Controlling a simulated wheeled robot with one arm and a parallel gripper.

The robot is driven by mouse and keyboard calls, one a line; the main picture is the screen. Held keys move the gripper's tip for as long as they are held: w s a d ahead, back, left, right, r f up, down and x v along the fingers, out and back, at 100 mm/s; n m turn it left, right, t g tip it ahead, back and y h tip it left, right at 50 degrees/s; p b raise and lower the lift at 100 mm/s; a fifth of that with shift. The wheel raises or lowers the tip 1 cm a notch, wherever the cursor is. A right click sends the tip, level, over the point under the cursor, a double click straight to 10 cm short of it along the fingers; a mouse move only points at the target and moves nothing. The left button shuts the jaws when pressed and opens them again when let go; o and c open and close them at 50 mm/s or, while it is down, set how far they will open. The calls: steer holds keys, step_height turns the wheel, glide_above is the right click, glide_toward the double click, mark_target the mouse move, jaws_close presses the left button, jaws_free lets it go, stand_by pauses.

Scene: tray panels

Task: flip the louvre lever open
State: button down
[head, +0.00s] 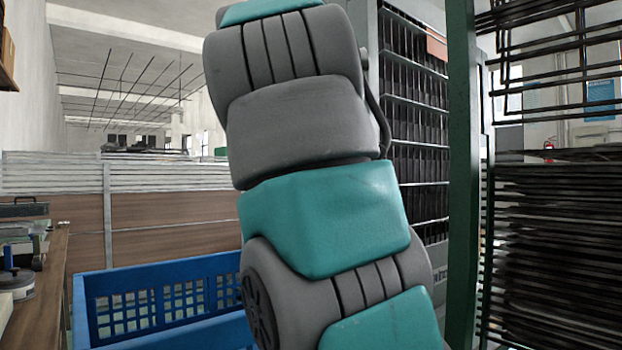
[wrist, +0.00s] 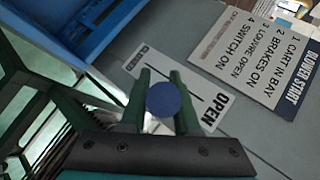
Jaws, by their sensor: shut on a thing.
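The lever's round blue knob (wrist: 164,99) shows in the wrist view, between the two dark green fingers of my gripper (wrist: 159,78). My gripper is shut on this knob. The lever's stem is hidden behind the knob and fingers. Behind it lies a white plate (wrist: 205,84) with a dark line along it. The word OPEN is at the plate's right end; smaller lettering at its other end is too small to read. The knob appears over the plate's lower middle. In the head view my own arm fills the centre, and neither lever nor gripper shows.
A sign headed BLOWER START (wrist: 258,52) is on the grey panel (wrist: 160,35), upper right in the wrist view. A blue crate (head: 165,273) stands left of my arm in the head view. Dark wire racks (head: 550,240) and a green post (head: 462,180) stand right.

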stand_by(0.4)
steer(key=c, duration=0.7)
jaws_free()
steer(key=shift+o, duration=0.2)
